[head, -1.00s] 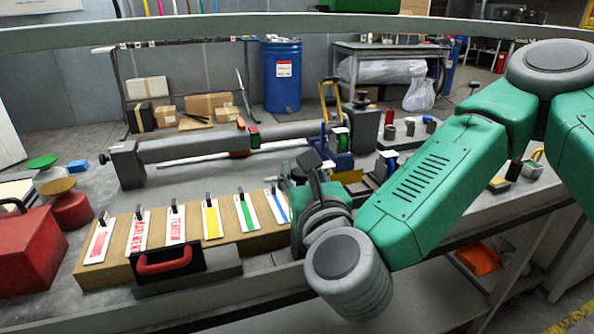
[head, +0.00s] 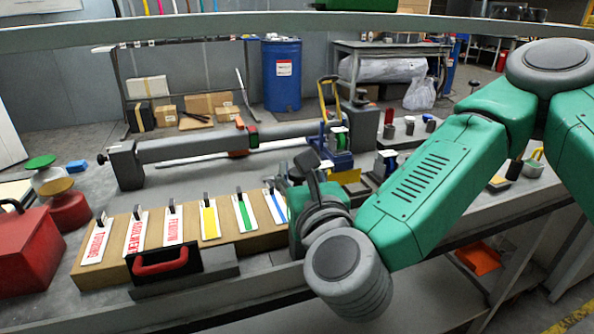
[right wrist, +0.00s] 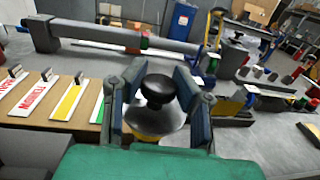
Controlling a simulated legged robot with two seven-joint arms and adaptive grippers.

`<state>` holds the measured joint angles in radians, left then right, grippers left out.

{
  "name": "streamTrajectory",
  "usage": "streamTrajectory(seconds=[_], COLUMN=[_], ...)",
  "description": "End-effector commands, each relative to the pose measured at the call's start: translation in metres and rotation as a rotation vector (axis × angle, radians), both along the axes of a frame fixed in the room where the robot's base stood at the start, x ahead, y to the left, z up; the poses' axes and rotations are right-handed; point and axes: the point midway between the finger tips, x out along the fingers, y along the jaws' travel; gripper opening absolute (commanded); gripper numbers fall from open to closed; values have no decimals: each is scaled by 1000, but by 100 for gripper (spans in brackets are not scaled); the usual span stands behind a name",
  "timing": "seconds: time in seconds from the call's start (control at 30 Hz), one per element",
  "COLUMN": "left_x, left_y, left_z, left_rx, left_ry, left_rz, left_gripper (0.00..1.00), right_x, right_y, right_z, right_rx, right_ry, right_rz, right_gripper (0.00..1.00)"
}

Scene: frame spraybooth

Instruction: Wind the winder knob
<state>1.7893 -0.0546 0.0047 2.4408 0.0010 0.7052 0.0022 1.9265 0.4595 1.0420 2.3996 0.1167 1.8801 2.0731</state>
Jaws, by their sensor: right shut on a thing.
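In the right wrist view, a round black knob (right wrist: 158,90), which I take to be the winder knob, tops a silver domed body (right wrist: 158,120) with a yellow part below. It lies between the dark fingers of my right gripper (right wrist: 159,76), which is shut on it. The exact finger contact is hard to see. In the head view my right gripper (head: 309,172) points away at the right end of the row of labelled plates, and it hides the knob there. My left gripper is not in view.
A cardboard-coloured block with several labelled plates (head: 210,219) lies left of my gripper. A red-handled grey case (head: 190,276) stands before it. A long grey beam (head: 225,147) lies behind. A blue-and-green device (head: 339,142) stands beyond the gripper. A red case (head: 25,250) is far left.

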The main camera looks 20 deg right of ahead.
Motion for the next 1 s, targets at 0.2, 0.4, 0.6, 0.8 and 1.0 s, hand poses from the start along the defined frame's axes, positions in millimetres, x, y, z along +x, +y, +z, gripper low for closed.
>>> streamTrajectory(seconds=[0.2,0.4,0.6,0.8,1.0], left_x=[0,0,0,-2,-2], left_y=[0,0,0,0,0], left_z=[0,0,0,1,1], left_rx=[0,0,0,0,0], left_ry=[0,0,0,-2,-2], left_rz=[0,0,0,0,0], left_gripper=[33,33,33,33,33], right_x=[-1,-1,0,0,0], right_y=[0,0,0,0,-1], right_z=[-2,-2,-1,10,47], right_rx=[-2,-2,-1,1,3], right_ry=[6,5,3,0,-1], right_rz=[2,2,1,-1,-1], right_gripper=[0,48,48,48,48])
